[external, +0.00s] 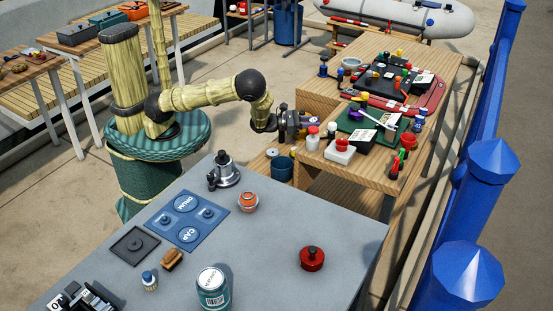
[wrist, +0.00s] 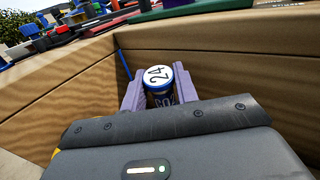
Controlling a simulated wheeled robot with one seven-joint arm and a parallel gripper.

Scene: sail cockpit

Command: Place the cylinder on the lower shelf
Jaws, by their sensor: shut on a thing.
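My gripper (external: 290,124) reaches in from the left to the left side of the wooden bench. In the wrist view its pale purple fingers (wrist: 159,92) are shut on a blue cylinder (wrist: 160,90) with a white top marked 24. The cylinder looks upright from above; the hand hides its lower part. A low wooden shelf (external: 262,160) shows below the gripper. In the wrist view wooden walls (wrist: 215,70) meet in a corner behind the cylinder.
A dark teal cup (external: 282,169) and a pale disc (external: 271,153) are on the low shelf. Red and white jars (external: 313,138) stand near the bench top's edge. A grey table (external: 270,255) with several items is in front. Blue posts (external: 470,210) line the right.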

